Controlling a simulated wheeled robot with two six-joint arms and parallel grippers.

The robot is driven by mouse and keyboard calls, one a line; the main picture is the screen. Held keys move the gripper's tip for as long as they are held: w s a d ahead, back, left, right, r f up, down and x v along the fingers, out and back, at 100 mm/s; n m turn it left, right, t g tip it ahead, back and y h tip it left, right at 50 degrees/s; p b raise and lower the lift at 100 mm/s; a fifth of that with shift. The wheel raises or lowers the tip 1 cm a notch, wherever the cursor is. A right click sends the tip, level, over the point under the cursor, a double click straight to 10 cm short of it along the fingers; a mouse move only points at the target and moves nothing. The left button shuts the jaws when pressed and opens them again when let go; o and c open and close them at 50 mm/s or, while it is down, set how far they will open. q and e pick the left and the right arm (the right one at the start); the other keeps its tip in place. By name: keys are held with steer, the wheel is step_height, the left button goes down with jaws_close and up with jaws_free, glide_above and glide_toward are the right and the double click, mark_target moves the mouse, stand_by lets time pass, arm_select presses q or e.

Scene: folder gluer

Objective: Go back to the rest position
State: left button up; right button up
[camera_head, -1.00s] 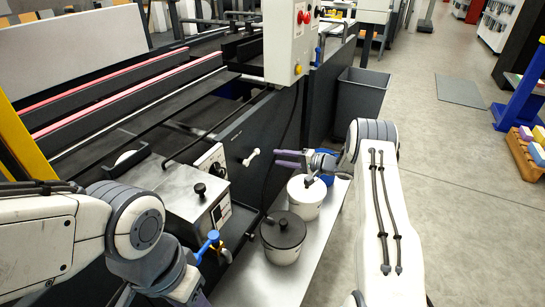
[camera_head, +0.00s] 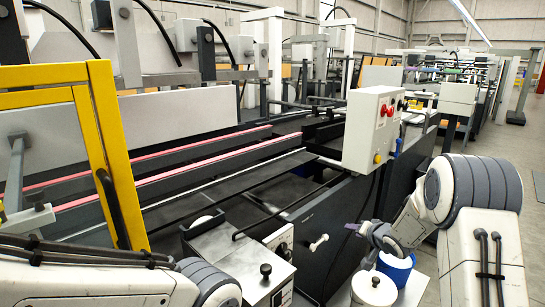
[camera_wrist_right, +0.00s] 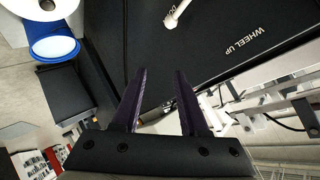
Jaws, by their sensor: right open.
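My right gripper (camera_head: 352,229) is in front of the dark side panel of the machine, with its fingers pointing left in the head view. In the right wrist view the two purple fingers of the right gripper (camera_wrist_right: 160,85) stand apart with nothing between them. A white lever (camera_head: 318,243) on the panel is to the left of the fingertips and apart from them. The lever also shows at the top of the right wrist view (camera_wrist_right: 177,13), beside the words WHEEL UP. My left arm crosses the lower left of the head view; its gripper is out of the frame.
A white lidded pot (camera_head: 373,289) and a blue container (camera_head: 397,267) stand below my right gripper. A grey control box (camera_head: 371,131) with buttons is above it. A metal glue unit (camera_head: 240,262) is near my left arm. A yellow frame (camera_head: 118,160) stands at left.

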steer(key=s+a+n+g+h, duration=0.1)
steer(key=s+a+n+g, duration=0.25)
steer(key=s, duration=1.15)
steer(key=s+a+n+g+h, duration=0.15)
steer(key=s+a+g, duration=0.3)
steer(key=s, duration=1.05)
steer(key=s+a+r+n+g+y, duration=0.1)
steer(key=s+a+r+n+g, duration=0.2)
steer(key=s+a, duration=0.45)
steer(key=s+a+r+n+y, duration=0.1)
steer(key=s+a+r+n, duration=0.2)
steer(key=s+a+n, duration=0.4)
step_height(320, 180, up, 13)
steer(key=s+m+p, duration=0.1)
steer(key=p, duration=1.3)
steer(key=shift+d+r+m, duration=0.2)
steer(key=shift+d+m, duration=0.1)
steer(key=shift+d, duration=0.05)
